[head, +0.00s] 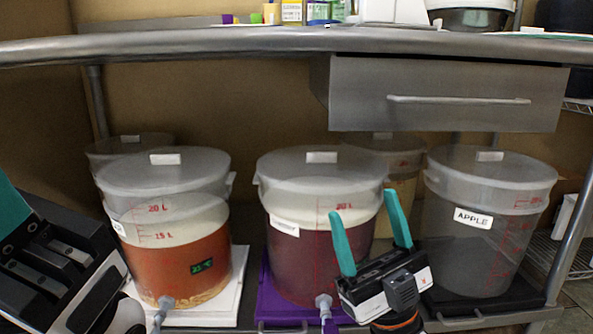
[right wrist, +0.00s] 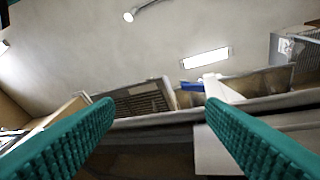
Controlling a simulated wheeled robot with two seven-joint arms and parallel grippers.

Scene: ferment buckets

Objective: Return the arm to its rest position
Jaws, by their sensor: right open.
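My right gripper (head: 365,208) points upward in front of the buckets, between the middle and right ones. Its two teal fingers are apart with nothing between them. In the right wrist view the same open fingers (right wrist: 159,106) frame a table edge, with the ceiling and its lights beyond. My left gripper (head: 12,205) is at the left edge of the head view, cut off by the frame; only part of a teal finger shows, so its opening is hidden.
A bucket of orange liquid (head: 180,245), one of dark red liquid (head: 295,245) and a grey APPLE bucket (head: 478,250) stand under a metal table (head: 250,43). A closed drawer (head: 445,90) hangs above the right side. More buckets stand behind.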

